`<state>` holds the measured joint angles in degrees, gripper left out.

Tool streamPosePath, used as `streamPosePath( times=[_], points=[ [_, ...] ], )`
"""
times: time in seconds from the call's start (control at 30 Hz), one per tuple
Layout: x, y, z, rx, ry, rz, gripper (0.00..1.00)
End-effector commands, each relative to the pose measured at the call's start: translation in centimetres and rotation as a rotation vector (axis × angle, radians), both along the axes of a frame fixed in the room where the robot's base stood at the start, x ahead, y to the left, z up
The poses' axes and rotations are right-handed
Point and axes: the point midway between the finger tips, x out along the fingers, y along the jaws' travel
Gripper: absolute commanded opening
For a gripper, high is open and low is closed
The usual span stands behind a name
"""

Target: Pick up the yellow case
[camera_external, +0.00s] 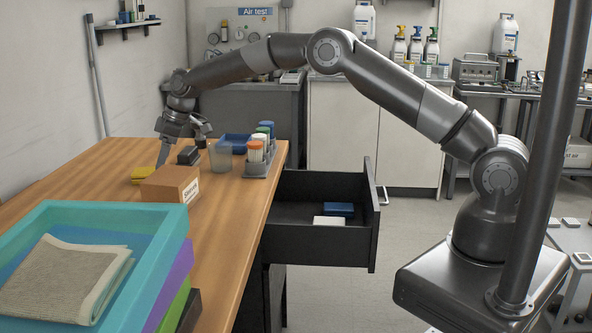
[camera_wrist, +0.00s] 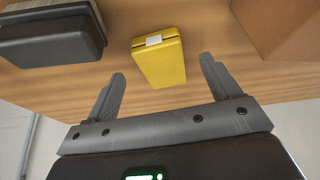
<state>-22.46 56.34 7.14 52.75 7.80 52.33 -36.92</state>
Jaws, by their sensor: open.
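The yellow case (camera_wrist: 160,63) lies on the wooden table, with a small white label on one end. In the wrist view my gripper (camera_wrist: 160,88) is open and empty. Its two fingers point toward the case, one to each side of it, and the case lies beyond the fingertips, mostly between their lines. No finger visibly touches it.
A cardboard box (camera_external: 170,184) stands close by in front. Dark cases (camera_external: 188,155), a clear cup (camera_external: 220,158) and a rack of capped tubes (camera_external: 257,168) are to the right. Stacked coloured trays (camera_external: 165,225) with a folded cloth fill the near left. A drawer (camera_external: 320,245) hangs open at the table's right.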

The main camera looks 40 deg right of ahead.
Motion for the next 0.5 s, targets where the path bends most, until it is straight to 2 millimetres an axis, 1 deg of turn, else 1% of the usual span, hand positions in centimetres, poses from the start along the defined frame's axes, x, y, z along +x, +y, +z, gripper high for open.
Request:
streamPosePath(
  times=[0.1,0.3,0.5],
  points=[
    [0.4,0.7,-1.5,0.000,0.001,0.000,0.82],
    [1.0,1.5,-3.6,-0.002,0.001,0.000,0.82],
    [1.1,1.7,-4.0,0.000,-0.001,0.000,0.82]
  ],
)
